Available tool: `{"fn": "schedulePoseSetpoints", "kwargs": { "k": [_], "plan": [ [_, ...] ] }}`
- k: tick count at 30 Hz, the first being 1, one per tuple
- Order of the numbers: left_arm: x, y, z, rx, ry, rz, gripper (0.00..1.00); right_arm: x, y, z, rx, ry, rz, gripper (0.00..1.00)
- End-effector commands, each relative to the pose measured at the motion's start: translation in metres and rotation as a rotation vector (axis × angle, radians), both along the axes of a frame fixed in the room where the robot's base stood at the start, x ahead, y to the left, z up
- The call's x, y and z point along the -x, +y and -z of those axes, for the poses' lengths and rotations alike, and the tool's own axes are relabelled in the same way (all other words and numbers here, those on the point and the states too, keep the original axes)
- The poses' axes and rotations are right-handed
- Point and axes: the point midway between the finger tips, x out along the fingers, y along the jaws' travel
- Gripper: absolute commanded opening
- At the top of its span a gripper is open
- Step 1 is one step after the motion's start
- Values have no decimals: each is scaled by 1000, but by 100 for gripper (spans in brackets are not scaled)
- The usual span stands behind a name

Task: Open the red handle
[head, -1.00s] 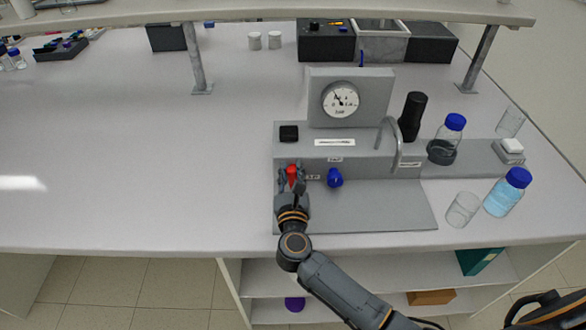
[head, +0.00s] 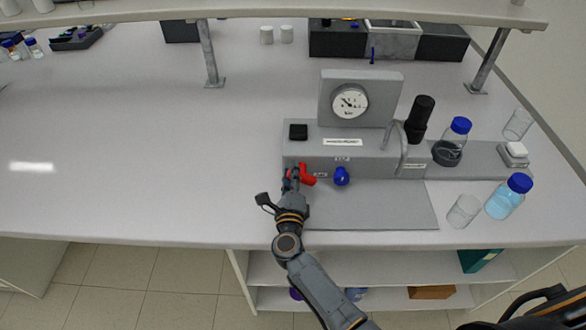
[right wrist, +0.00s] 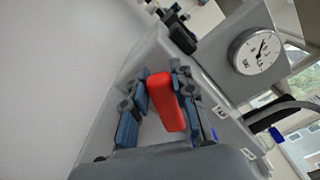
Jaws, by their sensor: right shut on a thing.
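The red handle (head: 307,176) is on the front of the grey membrane rig (head: 385,205), left of the blue knob (head: 341,176). In the head view it now points to the right and is tilted. My right gripper (head: 292,181) is at the handle, its fingers partly hidden by its own wrist. In the right wrist view the red handle (right wrist: 166,102) lies between the two fingers of my right gripper (right wrist: 160,100), which is shut on it. My left gripper is not in view.
A pressure gauge (head: 349,102) stands on the rig. A clear beaker (head: 464,211) and a blue-capped bottle (head: 508,196) stand to its right. A bent metal tube (head: 403,145) rises from the rig.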

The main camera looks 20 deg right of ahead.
Motion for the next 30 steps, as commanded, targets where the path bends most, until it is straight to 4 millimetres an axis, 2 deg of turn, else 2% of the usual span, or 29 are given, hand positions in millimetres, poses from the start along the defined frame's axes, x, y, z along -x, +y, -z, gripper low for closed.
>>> {"fn": "schedulePoseSetpoints", "kwargs": {
  "k": [6, 15, 30],
  "plan": [
    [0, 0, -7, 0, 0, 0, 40, 0, 3, 6, 169, 53, -1, 0],
    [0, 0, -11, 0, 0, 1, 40, -1, 4, 11, 322, 96, -1, 0],
    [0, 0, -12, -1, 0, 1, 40, -1, 4, 14, 382, 111, -2, 0]
  ]
}}
